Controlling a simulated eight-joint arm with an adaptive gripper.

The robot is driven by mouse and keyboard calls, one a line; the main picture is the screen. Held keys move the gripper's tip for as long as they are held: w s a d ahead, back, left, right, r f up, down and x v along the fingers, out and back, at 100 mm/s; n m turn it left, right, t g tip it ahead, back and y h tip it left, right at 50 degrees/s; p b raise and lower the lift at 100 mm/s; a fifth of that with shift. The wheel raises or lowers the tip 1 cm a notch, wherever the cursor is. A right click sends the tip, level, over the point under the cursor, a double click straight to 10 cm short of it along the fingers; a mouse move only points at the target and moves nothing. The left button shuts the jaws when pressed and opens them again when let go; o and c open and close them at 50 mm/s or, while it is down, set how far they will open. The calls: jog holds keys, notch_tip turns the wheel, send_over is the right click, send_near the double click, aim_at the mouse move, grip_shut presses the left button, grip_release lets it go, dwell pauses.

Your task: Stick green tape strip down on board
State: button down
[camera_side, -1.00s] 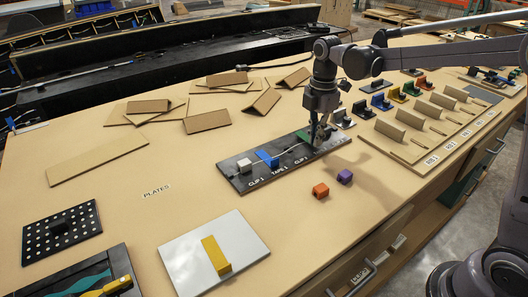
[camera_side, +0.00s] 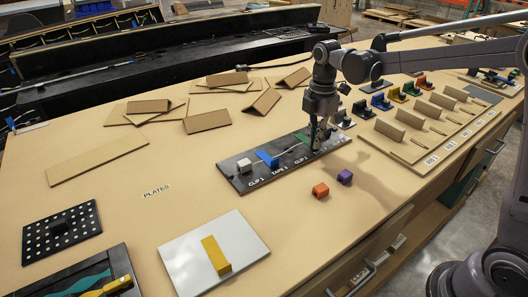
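The black board (camera_side: 240,183) lies in the middle of the table, with white labels along its front edge. A green tape strip (camera_side: 301,136) shows on the right part of the board, partly hidden by my gripper. My gripper (camera_side: 317,147) points down over the board's right end, just right of the visible green. Its fingers are dark and small against the board, so I cannot tell whether they are open or touch the strip. A blue strip (camera_side: 266,158) and a pale grey block (camera_side: 245,165) sit further left on the board. A thin light line runs between these pieces.
An orange block (camera_side: 320,190) and a purple block (camera_side: 345,176) lie in front of the board. A white plate with a yellow bar (camera_side: 215,255) is at the front. Cardboard pieces (camera_side: 208,121) lie behind. Coloured clips (camera_side: 381,102) stand at the right.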

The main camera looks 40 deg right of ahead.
dwell(0.4)
jog(key=c, duration=1.4)
grip_release()
jog(key=shift+c, duration=0.2)
notch_tip(320, 180, up, 11)
jog(key=s+f+m+t, duration=0.2)
jog(key=s+m, duration=0.3)
jog(key=s+f+m+t, duration=0.2)
jog(key=s+f+m, duration=0.1)
jog(key=s+m, duration=0.3)
jog(key=s+a+f+m+t, duration=0.1)
jog(key=s+f+m+t, duration=0.1)
jog(key=s+m, duration=0.3)
jog(key=shift+s+f+m+t, duration=0.15)
jog(key=shift+f+m+t, duration=0.3)
jog(key=shift+f, duration=0.25)
jog(key=shift+s+f+m, duration=0.3)
jog(key=shift+f+m, duration=0.15)
jog(key=shift+m, duration=0.1)
